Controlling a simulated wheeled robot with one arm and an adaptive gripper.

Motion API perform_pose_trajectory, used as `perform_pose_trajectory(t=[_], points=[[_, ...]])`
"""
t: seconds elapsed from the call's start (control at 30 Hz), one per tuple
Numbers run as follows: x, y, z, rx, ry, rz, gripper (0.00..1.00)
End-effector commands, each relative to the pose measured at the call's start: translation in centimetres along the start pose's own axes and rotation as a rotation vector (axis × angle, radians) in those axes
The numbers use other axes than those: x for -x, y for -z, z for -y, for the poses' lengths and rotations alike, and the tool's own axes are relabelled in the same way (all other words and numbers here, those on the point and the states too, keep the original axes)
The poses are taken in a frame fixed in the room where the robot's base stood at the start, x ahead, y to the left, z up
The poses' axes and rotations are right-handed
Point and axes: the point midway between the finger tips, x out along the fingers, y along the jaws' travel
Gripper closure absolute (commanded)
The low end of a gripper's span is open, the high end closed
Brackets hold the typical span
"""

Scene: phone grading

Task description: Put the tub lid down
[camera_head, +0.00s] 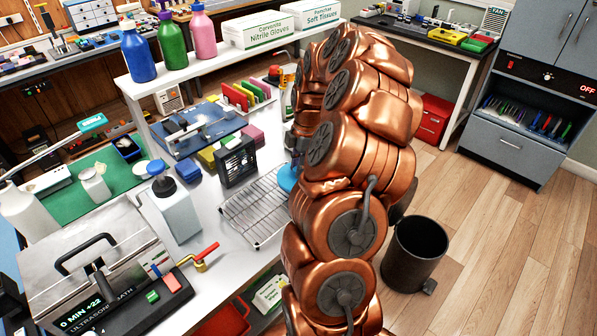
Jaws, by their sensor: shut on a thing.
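My copper arm arches over the right side of the white bench and hides most of my gripper (294,146). Only a small dark part of the gripper shows at the arm's left edge, and its fingertips are hidden. Just below it, a blue rounded thing (287,178), which looks like the tub lid, shows partly past the arm, by the right end of the wire rack (257,206). I cannot tell whether it touches the rack or the bench. A small white tub (94,186) stands on the green mat (60,222) at the left.
A square bottle (175,208), a black boxy device (237,162) and the ultrasonic bath (100,264) crowd the bench. Colored bottles (138,55) and glove and tissue boxes stand on the shelf behind. A black bin (413,256) stands on the floor at the right.

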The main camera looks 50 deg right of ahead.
Motion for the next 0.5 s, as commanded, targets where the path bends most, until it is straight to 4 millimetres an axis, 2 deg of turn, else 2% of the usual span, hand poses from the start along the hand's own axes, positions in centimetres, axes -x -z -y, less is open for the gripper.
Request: perform_pose_trajectory(t=[0.23,0.5], points=[[-2.5,-0.4,0.2,-0.001,0.003,-0.001,1.0],[-2.8,-0.5,0.1,0.0,0.0,0.0,1.0]])
